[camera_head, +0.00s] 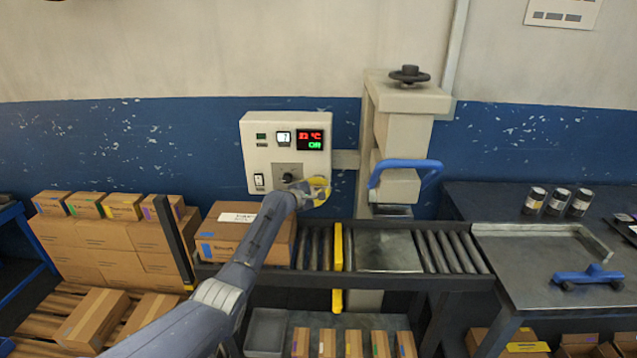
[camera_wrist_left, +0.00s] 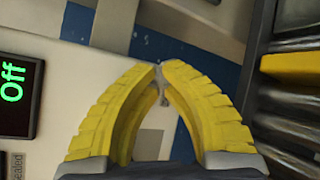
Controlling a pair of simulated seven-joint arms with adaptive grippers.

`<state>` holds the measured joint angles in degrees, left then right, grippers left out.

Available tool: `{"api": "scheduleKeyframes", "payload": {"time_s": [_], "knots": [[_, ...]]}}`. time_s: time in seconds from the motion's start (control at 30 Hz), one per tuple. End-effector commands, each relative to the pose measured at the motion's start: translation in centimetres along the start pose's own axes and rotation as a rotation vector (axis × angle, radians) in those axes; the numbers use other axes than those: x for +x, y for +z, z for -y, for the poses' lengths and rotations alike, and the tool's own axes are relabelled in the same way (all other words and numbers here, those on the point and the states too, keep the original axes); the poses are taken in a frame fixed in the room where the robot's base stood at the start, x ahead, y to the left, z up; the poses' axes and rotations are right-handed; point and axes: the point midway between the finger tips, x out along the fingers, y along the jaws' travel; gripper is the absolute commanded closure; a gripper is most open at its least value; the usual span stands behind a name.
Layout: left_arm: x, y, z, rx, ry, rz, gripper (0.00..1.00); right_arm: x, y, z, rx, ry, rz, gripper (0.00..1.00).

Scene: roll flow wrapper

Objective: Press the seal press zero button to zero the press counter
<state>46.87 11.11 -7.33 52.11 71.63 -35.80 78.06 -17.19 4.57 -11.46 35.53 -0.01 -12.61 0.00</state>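The pale control box (camera_head: 254,158) is on the wall behind the conveyor. It carries a small counter display (camera_head: 283,138), a red and green temperature display (camera_head: 310,140) reading "Off", a dark rotary knob (camera_head: 287,177) and a white rocker switch (camera_head: 259,182). My left gripper (camera_head: 325,187) is in front of the box's lower right corner. In the left wrist view its yellow fingers (camera_wrist_left: 160,70) meet at the tips with nothing between them. The temperature display (camera_wrist_left: 14,90) shows at that view's left edge. I cannot pick out the zero button; the gripper hides part of the panel. My right gripper is out of view.
The seal press (camera_head: 398,140) with its blue handle (camera_head: 405,168) stands right of the box. A roller conveyor (camera_head: 450,252) with a yellow guard (camera_head: 338,248) runs below. A carton (camera_head: 222,232) sits on its left end. A metal bench (camera_head: 510,250) is at right.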

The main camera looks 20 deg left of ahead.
Motion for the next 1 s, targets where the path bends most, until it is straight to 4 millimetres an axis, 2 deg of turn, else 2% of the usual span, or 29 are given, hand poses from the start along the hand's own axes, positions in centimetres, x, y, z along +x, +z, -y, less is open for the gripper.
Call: {"api": "scheduleKeyframes", "payload": {"time_s": [1.0], "knots": [[0.77, -0.39, -0.45, 0.0, 0.0, 0.0, 1.0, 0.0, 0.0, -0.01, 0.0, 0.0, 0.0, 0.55]]}}
